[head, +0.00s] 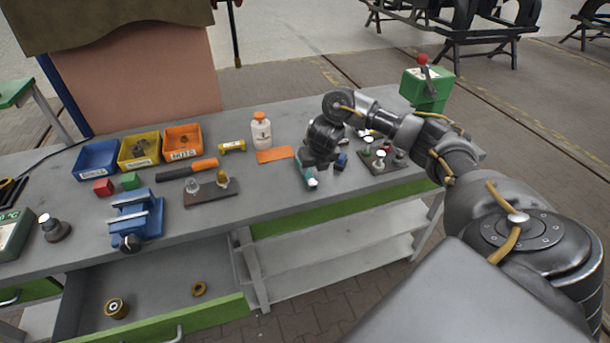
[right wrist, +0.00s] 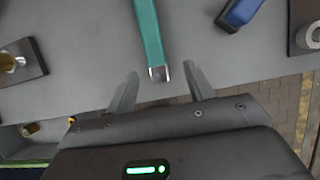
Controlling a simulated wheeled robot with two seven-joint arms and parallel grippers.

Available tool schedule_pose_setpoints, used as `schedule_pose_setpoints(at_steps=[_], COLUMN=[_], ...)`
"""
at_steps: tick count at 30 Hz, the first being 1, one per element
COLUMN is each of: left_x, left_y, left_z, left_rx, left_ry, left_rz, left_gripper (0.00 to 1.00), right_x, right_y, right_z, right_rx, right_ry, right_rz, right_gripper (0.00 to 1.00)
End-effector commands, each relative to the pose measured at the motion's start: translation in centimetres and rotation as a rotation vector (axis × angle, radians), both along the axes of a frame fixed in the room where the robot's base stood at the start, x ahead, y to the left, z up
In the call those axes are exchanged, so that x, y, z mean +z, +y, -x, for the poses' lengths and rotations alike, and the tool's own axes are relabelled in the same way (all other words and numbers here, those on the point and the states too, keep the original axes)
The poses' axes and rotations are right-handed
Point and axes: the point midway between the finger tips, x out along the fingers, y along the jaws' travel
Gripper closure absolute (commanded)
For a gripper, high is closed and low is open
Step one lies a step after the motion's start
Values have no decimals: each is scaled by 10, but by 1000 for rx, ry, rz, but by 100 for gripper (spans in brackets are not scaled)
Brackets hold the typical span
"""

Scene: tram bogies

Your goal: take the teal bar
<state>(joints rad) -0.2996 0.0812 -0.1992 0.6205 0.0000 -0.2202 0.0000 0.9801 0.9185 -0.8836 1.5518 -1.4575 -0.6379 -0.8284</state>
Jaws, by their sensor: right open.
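The teal bar (head: 302,170) lies on the grey workbench, near its front edge, with a silver end towards the front. In the right wrist view the teal bar (right wrist: 149,30) runs down from the top edge, and its silver end appears between the tips of my open right gripper (right wrist: 161,80). Neither finger touches it in that picture; how far above the bar the fingers are I cannot tell. In the head view my right gripper (head: 320,157) hangs over the bench beside the bar and partly covers it. My left gripper is not in view.
A blue item (head: 341,161) lies right of the bar, close to my gripper. A dark plate with pegs (head: 384,165) is further right. An orange sheet (head: 274,155) and a bottle (head: 261,132) are to the left. An open drawer (head: 160,290) juts out below the bench.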

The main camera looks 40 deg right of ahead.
Motion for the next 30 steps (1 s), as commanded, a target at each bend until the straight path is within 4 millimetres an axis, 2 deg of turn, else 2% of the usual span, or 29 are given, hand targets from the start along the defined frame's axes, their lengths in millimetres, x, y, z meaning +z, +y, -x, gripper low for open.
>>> schedule_pose_setpoints(at_steps=[2,10,15,21,28,30], left_x=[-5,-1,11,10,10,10], left_y=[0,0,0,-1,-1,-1], left_z=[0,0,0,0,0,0], left_rx=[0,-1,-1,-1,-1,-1], left_ry=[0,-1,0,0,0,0], left_rz=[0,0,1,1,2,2], left_gripper=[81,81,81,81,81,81], right_x=[-9,-15,-38,-58,-59,-59], right_y=[-1,0,3,0,-1,-1], right_z=[-2,-6,-14,-22,-23,-23], right_rx=[-3,-2,-3,-2,-1,-1], right_ry=[1,3,6,2,0,0], right_rz=[-2,-2,-2,-1,0,0], right_gripper=[47,47,47,47,47,55])
